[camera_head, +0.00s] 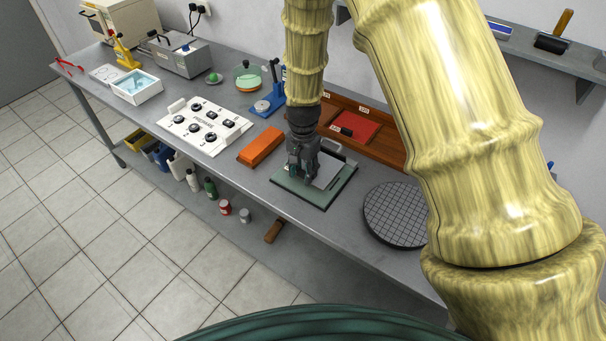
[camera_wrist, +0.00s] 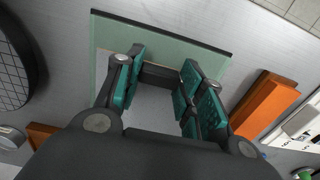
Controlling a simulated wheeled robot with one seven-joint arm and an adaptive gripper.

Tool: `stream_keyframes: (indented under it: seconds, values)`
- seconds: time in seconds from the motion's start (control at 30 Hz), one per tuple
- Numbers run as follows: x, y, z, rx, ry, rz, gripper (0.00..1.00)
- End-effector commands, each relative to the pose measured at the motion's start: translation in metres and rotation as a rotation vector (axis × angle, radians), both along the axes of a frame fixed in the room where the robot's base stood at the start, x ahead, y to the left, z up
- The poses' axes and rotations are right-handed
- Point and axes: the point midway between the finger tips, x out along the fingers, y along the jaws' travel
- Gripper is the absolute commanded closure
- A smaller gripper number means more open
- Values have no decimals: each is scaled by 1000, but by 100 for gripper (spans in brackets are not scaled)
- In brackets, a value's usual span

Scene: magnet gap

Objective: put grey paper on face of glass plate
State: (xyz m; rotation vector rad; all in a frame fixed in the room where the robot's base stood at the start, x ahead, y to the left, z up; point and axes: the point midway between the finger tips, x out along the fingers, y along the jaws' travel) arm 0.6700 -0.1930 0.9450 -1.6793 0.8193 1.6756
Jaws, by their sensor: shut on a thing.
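The glass plate (camera_head: 316,200) lies flat on the grey bench, pale green with a dark edge. It also shows in the wrist view (camera_wrist: 180,45). The grey paper (camera_head: 328,171) is over the plate's face, partly hidden by my gripper; a pale grey part (camera_wrist: 152,108) shows between my fingers in the wrist view. My gripper (camera_head: 301,178) points down over the plate, its green-padded fingers (camera_wrist: 160,80) on either side of a dark bar at the paper's edge. It is shut on the paper. I cannot tell whether the paper touches the glass.
An orange block (camera_head: 260,147) lies left of the plate, and a white panel with knobs (camera_head: 190,139) beyond it. A dark gridded disc (camera_head: 390,211) is to the right. A brown wooden tray (camera_head: 391,153) stands behind. The bench's front edge is close to the plate.

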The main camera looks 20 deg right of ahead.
Motion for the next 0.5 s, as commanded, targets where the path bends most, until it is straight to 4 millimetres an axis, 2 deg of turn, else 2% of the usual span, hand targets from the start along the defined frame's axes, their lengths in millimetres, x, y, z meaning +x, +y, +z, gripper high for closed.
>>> stream_keyframes:
  seconds: [0.27, 0.5]
  values:
    - [-1, 0, -23, 1, 2, 0, 78]
    - [0, 0, -28, 0, 0, 0, 78]
